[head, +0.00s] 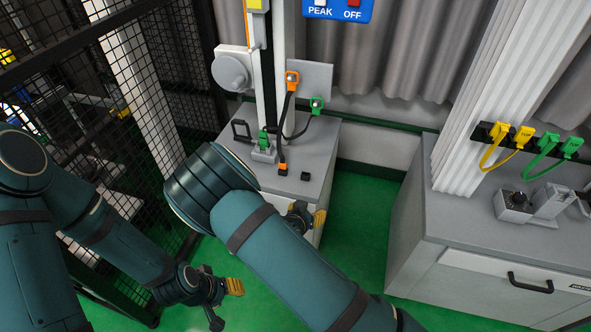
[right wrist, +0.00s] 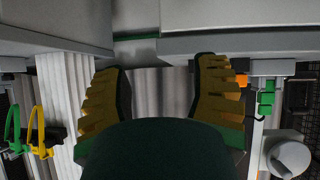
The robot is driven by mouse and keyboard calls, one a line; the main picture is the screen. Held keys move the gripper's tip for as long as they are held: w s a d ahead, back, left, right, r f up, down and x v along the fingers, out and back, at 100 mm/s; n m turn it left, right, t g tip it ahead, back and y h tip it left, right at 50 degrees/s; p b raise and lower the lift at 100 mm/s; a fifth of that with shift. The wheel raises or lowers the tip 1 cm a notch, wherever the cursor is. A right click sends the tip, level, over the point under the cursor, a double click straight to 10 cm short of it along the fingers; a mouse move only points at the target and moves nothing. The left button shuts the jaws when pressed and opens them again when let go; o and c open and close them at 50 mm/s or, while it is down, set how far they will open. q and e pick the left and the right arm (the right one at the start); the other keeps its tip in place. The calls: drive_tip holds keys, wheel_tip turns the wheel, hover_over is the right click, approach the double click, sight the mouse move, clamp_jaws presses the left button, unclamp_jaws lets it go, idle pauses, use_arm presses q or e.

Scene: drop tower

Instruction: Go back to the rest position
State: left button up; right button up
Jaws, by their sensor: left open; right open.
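My left gripper (head: 224,302) is at the lower left of the head view, low over the green floor. Its fingers are apart and nothing shows between them. My right arm crosses the middle of the head view in front of the tower's grey cabinet. My right gripper (head: 312,218) shows there only in part beside the cabinet front, mostly hidden by the arm. In the right wrist view its two yellow ribbed fingers (right wrist: 160,68) are wide apart, with no object between them.
A grey cabinet (head: 322,150) bears the tower column, with orange and green plugs. A black mesh fence (head: 85,50) stands at left. A grey bench (head: 440,215) at right carries small devices, below yellow and green cables. Green floor (head: 355,225) lies free between cabinet and bench.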

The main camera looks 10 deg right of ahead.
drive_tip(key=s+f+n+g+y, duration=0.1)
drive_tip(key=s+f+g+y, duration=0.5)
drive_tip(key=s, duration=0.6)
drive_tip(key=s+a+r+n+g+y, duration=0.1)
drive_tip(key=s+a+r+n+y, duration=0.2)
drive_tip(key=s, duration=0.4)
wheel_tip(320, 180, up, 2)
drive_tip(key=shift+s+a+n+y, duration=0.35)
drive_tip(key=shift+a+y, duration=0.45)
drive_tip(key=shift+a, duration=0.45)
